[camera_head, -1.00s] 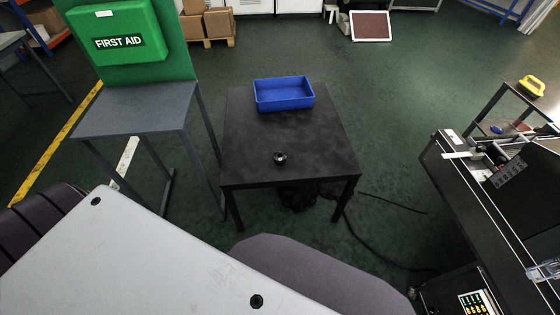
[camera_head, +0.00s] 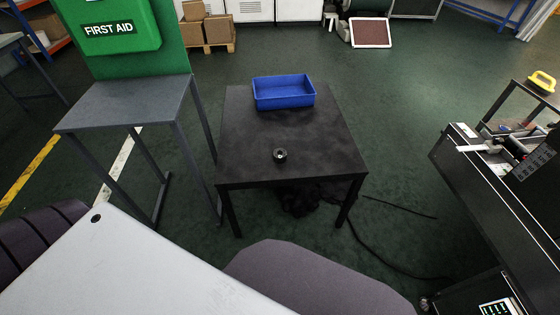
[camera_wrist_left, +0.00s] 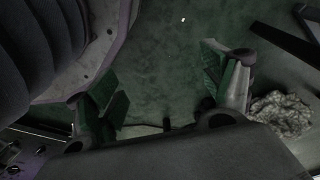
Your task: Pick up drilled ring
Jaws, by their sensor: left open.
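The drilled ring (camera_head: 280,155), a small dark ring with a hole, lies flat near the front middle of the black table (camera_head: 240,140) in the head view. My left gripper (camera_wrist_left: 165,95) shows in the left wrist view with its two fingers wide apart and nothing between them, over the dark green floor. The ring does not show in the left wrist view, and the left gripper is not in the head view. My right gripper is in neither view.
A blue tray (camera_head: 284,103) stands at the back of the black table. A grey table (camera_head: 125,103) below a green first aid box (camera_head: 118,28) stands to the left. A black machine (camera_head: 485,190) is at the right. Cables (camera_head: 385,255) lie on the floor.

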